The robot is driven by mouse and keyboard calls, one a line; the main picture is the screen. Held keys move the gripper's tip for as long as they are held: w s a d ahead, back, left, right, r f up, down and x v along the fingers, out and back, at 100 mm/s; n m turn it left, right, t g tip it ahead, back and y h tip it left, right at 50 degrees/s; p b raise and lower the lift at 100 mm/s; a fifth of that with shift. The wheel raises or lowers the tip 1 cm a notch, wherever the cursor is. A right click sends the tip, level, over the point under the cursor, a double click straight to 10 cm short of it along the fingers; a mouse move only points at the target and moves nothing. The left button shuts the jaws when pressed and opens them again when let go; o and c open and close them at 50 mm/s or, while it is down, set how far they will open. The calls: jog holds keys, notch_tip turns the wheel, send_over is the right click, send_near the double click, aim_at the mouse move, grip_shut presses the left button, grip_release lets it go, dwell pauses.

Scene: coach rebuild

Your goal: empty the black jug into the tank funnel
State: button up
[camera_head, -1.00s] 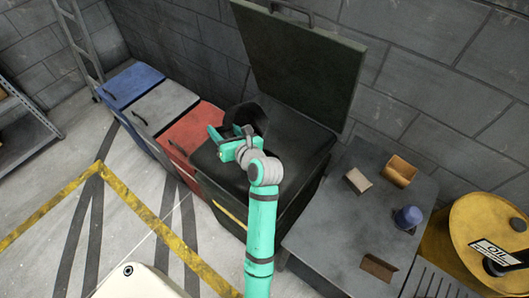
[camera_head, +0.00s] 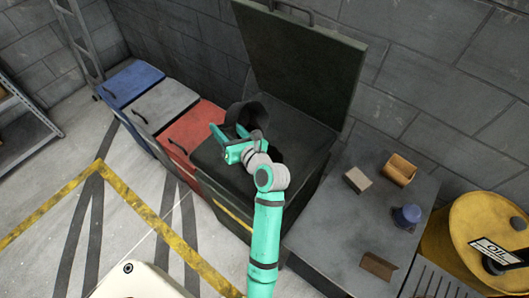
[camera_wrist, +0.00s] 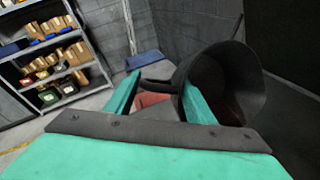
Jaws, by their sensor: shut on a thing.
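The black jug (camera_head: 247,113) is in my gripper (camera_head: 226,141), above the top of a dark box-shaped unit (camera_head: 299,130) with a raised lid. In the wrist view the jug (camera_wrist: 232,75) leans at the right, its wide rim turned partly toward the camera. Its handle reaches between the two green fingers of my gripper (camera_wrist: 160,97). I cannot see any contents or flow from it. No tank funnel can be clearly made out. A dark patch on the unit's top is partly hidden behind my wrist.
Blue (camera_head: 131,83), grey (camera_head: 164,108) and red (camera_head: 194,132) bins stand left of the unit. A grey table (camera_head: 330,225) at the right carries small brown boxes and a blue item (camera_head: 407,216). A yellow oil drum (camera_head: 475,225) stands beyond it. The raised lid (camera_head: 300,65) blocks the back.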

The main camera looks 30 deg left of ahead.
jog(key=shift+d+r+m+y+p, duration=0.1)
jog(key=shift+d+r+y+p, duration=0.15)
jog(key=shift+d, duration=0.25)
jog(key=shift+d+r+m+y, duration=0.15)
jog(key=shift+d+y, duration=0.2)
jog(key=shift+d, duration=0.2)
jog(key=shift+d+r+m+y+p, duration=0.1)
jog(key=shift+d+r+y+p, duration=0.15)
jog(key=shift+d, duration=0.25)
jog(key=shift+d+t+y, duration=0.2)
jog(key=shift+t+y, duration=0.05)
jog(key=shift+t, duration=0.05)
